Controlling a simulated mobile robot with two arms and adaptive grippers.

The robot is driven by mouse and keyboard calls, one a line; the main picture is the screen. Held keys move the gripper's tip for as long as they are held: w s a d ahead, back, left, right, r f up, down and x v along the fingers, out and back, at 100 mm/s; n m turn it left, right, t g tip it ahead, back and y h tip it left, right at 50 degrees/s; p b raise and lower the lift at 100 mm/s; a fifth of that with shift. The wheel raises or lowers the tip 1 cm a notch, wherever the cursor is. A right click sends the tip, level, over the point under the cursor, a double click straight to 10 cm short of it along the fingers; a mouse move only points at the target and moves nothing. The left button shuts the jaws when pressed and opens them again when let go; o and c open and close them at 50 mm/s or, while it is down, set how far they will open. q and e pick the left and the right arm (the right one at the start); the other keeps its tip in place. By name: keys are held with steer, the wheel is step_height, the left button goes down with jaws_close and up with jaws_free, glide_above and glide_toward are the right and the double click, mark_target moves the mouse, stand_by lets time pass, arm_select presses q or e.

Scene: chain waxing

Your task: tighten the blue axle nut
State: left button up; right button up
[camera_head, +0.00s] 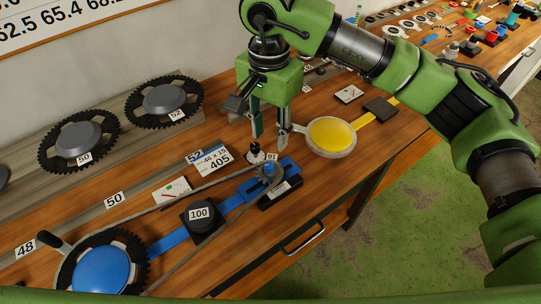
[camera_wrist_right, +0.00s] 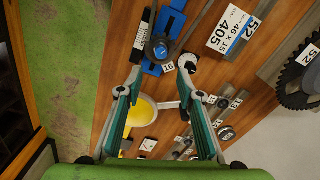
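The axle nut (camera_head: 269,171), grey and blue with a "16" label beside it, sits at the right end of the blue bar (camera_head: 234,205). It also shows near the top of the right wrist view (camera_wrist_right: 160,49). A chain (camera_head: 190,195) runs from this end to the large sprocket around the blue disc (camera_head: 102,270). My right gripper (camera_head: 270,136) points down, behind and above the nut, apart from it. In the right wrist view its fingers (camera_wrist_right: 160,90) are spread wide with nothing between them. My left gripper is not in view.
A small black-and-white knob (camera_head: 256,154) stands behind the nut. A black block labelled 100 (camera_head: 203,219) is by the bar. A yellow disc (camera_head: 332,134) lies to the right. Dark sprockets (camera_head: 79,140) lie at the back left. The table's front edge has a drawer handle (camera_head: 304,239).

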mark_target(269, 165)
step_height(269, 165, down, 10)
steer(key=p, duration=0.3)
steer(key=shift+a+r, duration=0.1)
steer(key=shift+r, duration=0.15)
steer(key=shift+w+f, duration=0.1)
steer(key=shift+f, duration=0.45)
jaws_close()
